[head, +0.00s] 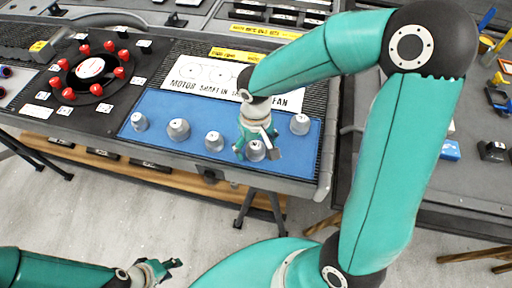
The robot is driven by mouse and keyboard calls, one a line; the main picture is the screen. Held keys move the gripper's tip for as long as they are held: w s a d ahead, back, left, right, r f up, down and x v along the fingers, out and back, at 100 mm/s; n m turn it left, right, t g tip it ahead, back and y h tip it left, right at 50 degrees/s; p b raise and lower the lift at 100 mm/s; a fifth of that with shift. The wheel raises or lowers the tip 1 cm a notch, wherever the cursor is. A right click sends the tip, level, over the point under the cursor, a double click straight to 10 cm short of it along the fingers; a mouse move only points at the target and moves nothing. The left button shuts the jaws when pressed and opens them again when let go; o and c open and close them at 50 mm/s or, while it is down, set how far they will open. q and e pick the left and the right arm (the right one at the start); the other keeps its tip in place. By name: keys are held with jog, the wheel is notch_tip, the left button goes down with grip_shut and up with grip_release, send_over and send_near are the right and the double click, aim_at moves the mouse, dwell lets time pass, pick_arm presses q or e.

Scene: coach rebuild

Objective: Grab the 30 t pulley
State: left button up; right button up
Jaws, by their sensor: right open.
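Several small grey pulleys stand in a row on a blue mat (185,106): one at the left end (139,122), a wider one (179,130), one in the middle (214,141), one by my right gripper (256,152) and one at the right end (300,124). Their tooth marks are too small to read, so I cannot tell which is the 30 t pulley. My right gripper (254,146) points down, open, with its fingers around or just above the fourth pulley; contact is unclear. My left gripper (168,267) is low at the front, off the bench, its jaw gap unclear.
A white motor shaft and fan sign (205,80) lies behind the mat. A black round holder with several red knobs (91,68) is at left. A second bench (460,190) with small parts stands at right, partly behind my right arm.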

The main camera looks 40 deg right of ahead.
jog(key=shift+f, duration=0.1)
jog(key=shift+c, duration=0.3)
jog(key=c, duration=1.3)
jog(key=shift+o, duration=0.2)
